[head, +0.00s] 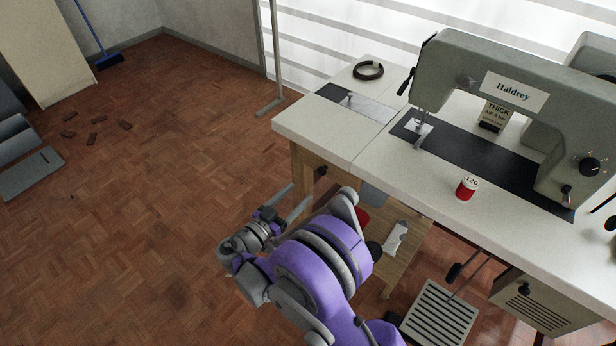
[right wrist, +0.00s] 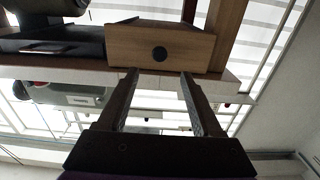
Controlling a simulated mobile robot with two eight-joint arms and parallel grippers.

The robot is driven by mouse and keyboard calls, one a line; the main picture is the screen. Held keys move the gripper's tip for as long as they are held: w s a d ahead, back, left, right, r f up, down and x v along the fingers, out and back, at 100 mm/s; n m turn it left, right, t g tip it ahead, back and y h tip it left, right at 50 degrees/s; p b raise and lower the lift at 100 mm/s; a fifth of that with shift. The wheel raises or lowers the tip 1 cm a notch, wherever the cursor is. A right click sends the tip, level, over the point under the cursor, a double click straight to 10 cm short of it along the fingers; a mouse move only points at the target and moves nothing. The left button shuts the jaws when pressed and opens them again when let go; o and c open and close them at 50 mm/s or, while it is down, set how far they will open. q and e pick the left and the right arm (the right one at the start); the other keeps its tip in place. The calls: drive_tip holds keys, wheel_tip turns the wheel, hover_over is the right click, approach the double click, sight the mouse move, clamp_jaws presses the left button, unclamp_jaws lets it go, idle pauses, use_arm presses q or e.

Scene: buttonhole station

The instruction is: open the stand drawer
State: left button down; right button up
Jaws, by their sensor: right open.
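The stand drawer (head: 331,178) is a wooden box front under the left end of the white table, with a dark round knob (head: 321,170). In the right wrist view, which looks upside down, the drawer front (right wrist: 190,50) and its black knob (right wrist: 159,54) show clearly. The drawer looks shut or nearly so. My right gripper (head: 302,192) is open and empty, just in front of the drawer and apart from it. In the wrist view its two fingers (right wrist: 158,75) point toward the drawer, with the knob between their lines. My left gripper is not in view.
A wooden leg (head: 296,165) stands beside the drawer. The white tabletop (head: 310,130) overhangs it and carries the sewing machine (head: 450,75), a red tin (head: 466,188) and a dark ring (head: 368,70). A pedal (head: 440,315) is below.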

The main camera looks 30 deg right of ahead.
sight(320, 173)
drive_tip(key=b+x, duration=0.1)
drive_tip(key=x, duration=0.8)
drive_tip(key=shift+w+d, duration=0.1)
drive_tip(key=shift+d, duration=0.2)
clamp_jaws()
idle(1.0)
